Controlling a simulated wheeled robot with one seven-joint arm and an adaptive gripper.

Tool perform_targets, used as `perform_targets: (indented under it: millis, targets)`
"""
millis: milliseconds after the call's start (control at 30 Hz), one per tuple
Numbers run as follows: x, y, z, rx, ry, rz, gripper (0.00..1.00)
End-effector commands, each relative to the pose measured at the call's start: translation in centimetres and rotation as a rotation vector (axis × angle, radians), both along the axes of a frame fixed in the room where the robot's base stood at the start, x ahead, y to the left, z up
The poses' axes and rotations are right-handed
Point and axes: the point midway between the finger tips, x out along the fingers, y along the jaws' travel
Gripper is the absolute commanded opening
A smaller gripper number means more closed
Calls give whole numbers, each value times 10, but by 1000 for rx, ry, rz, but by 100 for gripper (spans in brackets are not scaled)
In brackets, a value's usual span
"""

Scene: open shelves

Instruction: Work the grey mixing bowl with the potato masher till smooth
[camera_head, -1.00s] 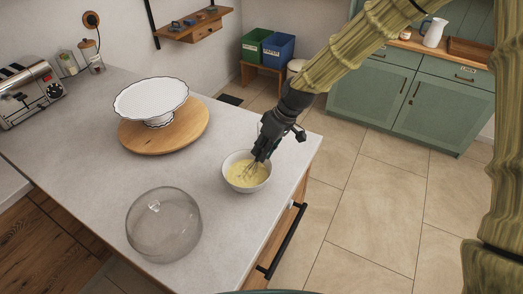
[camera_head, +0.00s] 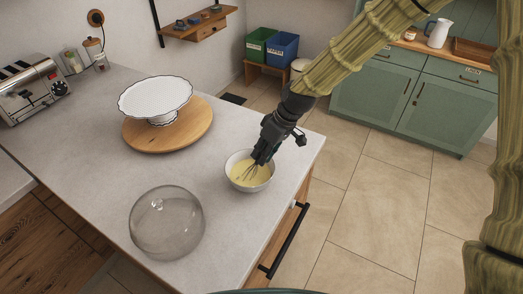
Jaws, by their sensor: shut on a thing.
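A light grey-white bowl (camera_head: 230,180) stands upright near the right edge of the counter, with a pale yellow mixture (camera_head: 258,177) inside. My gripper (camera_head: 262,153) is above the bowl's far right rim, shut on a dark wire-ended tool (camera_head: 250,172) that looks more like a whisk than a potato masher. The tool leans down and left, with its wires in the mixture. Its handle is mostly hidden by the gripper.
On the grey counter (camera_head: 95,130) are a clear glass dome (camera_head: 167,225), a white cake stand (camera_head: 155,95) on a round wooden board (camera_head: 190,132), and a toaster (camera_head: 30,90). The counter's right edge and a black drawer handle (camera_head: 284,240) are close to the bowl.

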Motion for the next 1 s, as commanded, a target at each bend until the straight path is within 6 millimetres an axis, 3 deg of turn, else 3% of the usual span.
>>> perform_targets:
  millis: [633,1000]
  targets:
    - [0,-14,0,0,0,0,0]
    - [9,-13,-1,0,0,0,0]
